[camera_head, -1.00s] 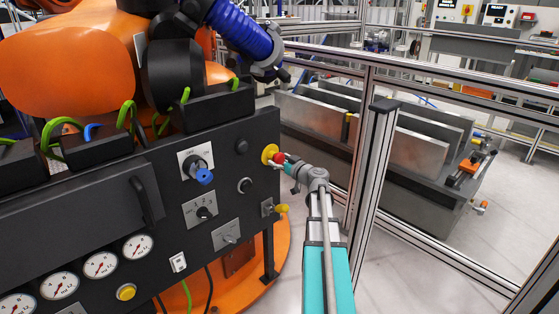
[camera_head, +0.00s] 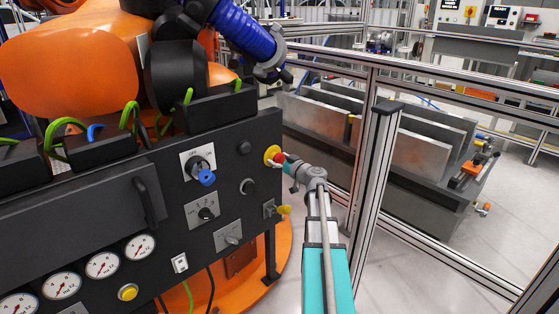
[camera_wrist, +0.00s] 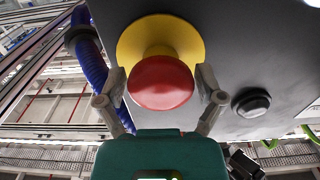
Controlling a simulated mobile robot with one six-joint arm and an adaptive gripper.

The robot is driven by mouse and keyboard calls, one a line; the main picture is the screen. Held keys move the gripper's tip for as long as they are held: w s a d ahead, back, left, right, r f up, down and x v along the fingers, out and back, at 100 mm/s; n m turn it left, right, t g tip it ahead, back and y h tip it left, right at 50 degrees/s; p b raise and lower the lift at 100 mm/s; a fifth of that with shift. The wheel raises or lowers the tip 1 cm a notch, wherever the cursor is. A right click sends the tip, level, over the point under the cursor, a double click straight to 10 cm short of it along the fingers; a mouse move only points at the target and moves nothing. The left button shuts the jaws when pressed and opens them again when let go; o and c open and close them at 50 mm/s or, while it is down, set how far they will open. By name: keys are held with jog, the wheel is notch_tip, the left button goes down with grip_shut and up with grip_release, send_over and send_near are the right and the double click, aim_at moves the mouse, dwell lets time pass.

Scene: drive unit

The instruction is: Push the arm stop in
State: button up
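The arm stop is a red mushroom button (camera_wrist: 161,84) on a round yellow base (camera_wrist: 133,42). It sits at the upper right of the black panel in the head view, where the yellow base (camera_head: 271,152) and a bit of red show. My gripper (camera_wrist: 161,80) is right in front of it. In the wrist view its two grey fingers are apart, one on each side of the red button, with a small gap on each side. In the head view my gripper (camera_head: 288,164) hides part of the button. I cannot tell how far in the button stands.
A metal fence post (camera_head: 376,170) stands close right of my arm. An orange robot stands behind the panel.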

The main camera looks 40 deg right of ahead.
jog(key=shift+s, duration=0.15)
dwell(0.3)
jog(key=s+d, duration=0.1)
jog(key=s, duration=1)
jog(key=shift+s, duration=0.4)
jog(key=w+a+f+n+g+y, duration=0.1)
jog(key=a+f+g+y, duration=0.15)
jog(key=a, duration=0.55)
jog(key=w+a+f+g+y, duration=0.1)
jog(key=w+a+f+g, duration=0.2)
jog(key=a, duration=0.5)
jog(key=a+f+n+g+y, duration=0.1)
jog(key=a+f+g+y, duration=0.2)
jog(key=a, duration=0.5)
jog(key=s+a+f+m+g+h, duration=0.1)
jog(key=s+a+f+g+h, duration=0.35)
jog(key=a, duration=0.55)
jog(key=s+a+f+m+g+h, duration=0.25)
jog(key=s+a+f+g, duration=0.3)
jog(key=a, duration=0.35)
notch_tip(320, 180, up, 30)
jog(key=p, duration=3)
jog(key=shift+s+n+h, duration=0.3)
jog(key=shift+n+h, duration=0.05)
jog(key=shift+t, duration=0.25)
